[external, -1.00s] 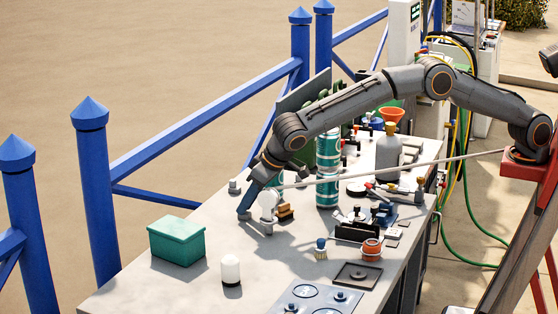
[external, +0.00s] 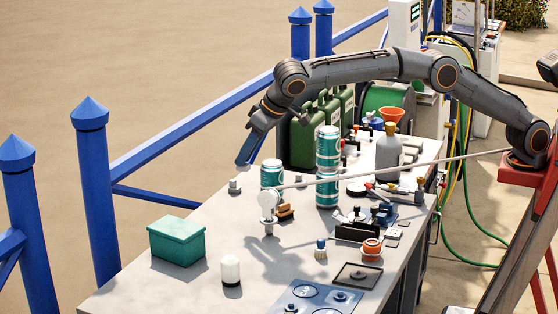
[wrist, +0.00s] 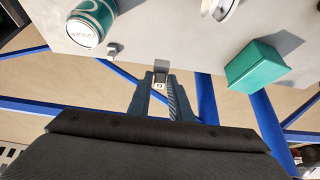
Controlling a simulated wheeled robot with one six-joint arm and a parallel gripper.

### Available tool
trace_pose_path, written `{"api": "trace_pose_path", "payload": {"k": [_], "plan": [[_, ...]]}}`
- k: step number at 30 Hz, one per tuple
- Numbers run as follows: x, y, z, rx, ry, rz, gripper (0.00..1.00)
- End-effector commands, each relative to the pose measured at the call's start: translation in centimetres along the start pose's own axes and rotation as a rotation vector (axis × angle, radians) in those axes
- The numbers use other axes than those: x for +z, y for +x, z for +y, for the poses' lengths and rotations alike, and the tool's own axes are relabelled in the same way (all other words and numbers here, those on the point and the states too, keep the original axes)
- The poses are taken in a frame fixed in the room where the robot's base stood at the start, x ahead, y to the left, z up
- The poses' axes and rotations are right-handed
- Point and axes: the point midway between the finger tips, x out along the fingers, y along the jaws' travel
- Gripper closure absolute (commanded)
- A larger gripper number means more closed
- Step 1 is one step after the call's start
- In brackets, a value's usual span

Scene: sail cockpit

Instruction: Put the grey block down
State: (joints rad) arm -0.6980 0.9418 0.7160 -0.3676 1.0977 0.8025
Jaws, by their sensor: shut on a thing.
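My gripper (external: 243,160) is raised in the external view, with its blue fingers pointing down and left near the table's far edge. In the wrist view my gripper (wrist: 160,85) is shut on a small grey block (wrist: 160,68), which sits between the fingertips. The held block cannot be made out in the external view. The grey tabletop (external: 190,225) is below and to the right of the fingertips in the external view. Another small grey piece stands on the table (external: 234,186) beside a teal can; it also shows in the wrist view (wrist: 113,50).
A teal can (external: 271,174) and a white round part on a stand (external: 268,204) stand near the gripper. A teal box (external: 176,240) and a white jar (external: 231,270) are at the front left. A blue railing (external: 200,135) runs along the far side.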

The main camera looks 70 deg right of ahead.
Motion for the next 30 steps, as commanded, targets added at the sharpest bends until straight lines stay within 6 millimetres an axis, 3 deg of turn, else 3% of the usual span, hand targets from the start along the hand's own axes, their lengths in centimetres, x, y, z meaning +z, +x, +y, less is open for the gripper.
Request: {"api": "trace_pose_path", "payload": {"k": [2, 11, 17, 21, 30], "plan": [[-0.8, -1.3, 0.0, -0.002, 0.002, 0.002, 1.0], [3.0, -3.0, -4.7, -0.088, -0.161, -0.016, 1.0], [6.9, -5.3, -9.1, -0.176, -0.318, -0.023, 1.0], [10.6, -7.5, -12.7, -0.258, -0.457, -0.021, 1.0], [16.0, -10.6, -16.9, -0.367, -0.642, -0.003, 1.0]]}}
